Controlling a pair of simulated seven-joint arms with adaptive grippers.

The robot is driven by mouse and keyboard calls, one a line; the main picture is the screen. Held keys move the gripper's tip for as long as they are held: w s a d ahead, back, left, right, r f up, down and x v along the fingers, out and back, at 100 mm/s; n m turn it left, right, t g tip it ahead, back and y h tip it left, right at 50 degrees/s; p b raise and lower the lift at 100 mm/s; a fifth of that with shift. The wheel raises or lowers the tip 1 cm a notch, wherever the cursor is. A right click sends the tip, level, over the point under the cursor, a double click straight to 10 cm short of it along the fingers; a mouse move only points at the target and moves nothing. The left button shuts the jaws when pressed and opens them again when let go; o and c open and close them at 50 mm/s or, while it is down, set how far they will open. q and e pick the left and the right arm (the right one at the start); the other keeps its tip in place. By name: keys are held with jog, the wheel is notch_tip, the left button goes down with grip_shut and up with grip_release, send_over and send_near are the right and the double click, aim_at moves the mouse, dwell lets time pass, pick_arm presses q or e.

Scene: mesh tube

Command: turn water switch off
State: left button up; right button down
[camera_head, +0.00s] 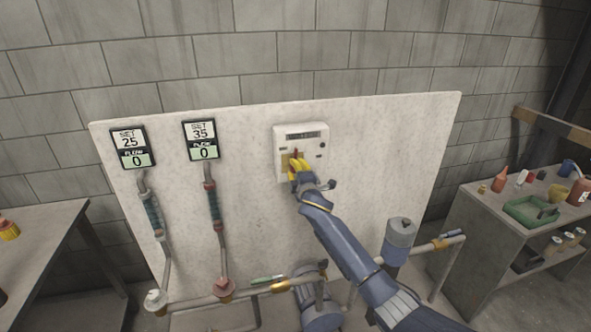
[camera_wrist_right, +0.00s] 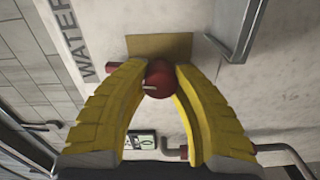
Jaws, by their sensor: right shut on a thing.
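The water switch is a red knob (camera_wrist_right: 160,82) on a tan plate (camera_wrist_right: 158,47), beside the lettering "WATER" in the right wrist view. In the head view its red part (camera_head: 295,153) shows on the white control box (camera_head: 317,140) on the upright panel. My right gripper (camera_wrist_right: 159,70) has its yellow fingers on both sides of the red knob, shut on it. In the head view the gripper (camera_head: 297,164) covers the lower left of the box. My left gripper is in no view.
Two meters hang on the panel (camera_head: 400,140): the left one (camera_head: 132,147) reads SET 25, FLOW 0, the right one (camera_head: 201,140) SET 35, FLOW 0. Pipes run below. A shelf (camera_head: 480,195) with bottles and a green tray (camera_head: 530,211) stands right, a table (camera_head: 40,240) left.

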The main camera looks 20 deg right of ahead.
jog(key=shift+r+n, duration=0.1)
jog(key=shift+n, duration=0.9)
jog(key=shift+a, duration=0.1)
jog(key=c, duration=0.9)
grip_release()
jog(key=shift+c, duration=0.2)
jog(key=s, duration=1.2)
jog(key=shift+a, duration=0.1)
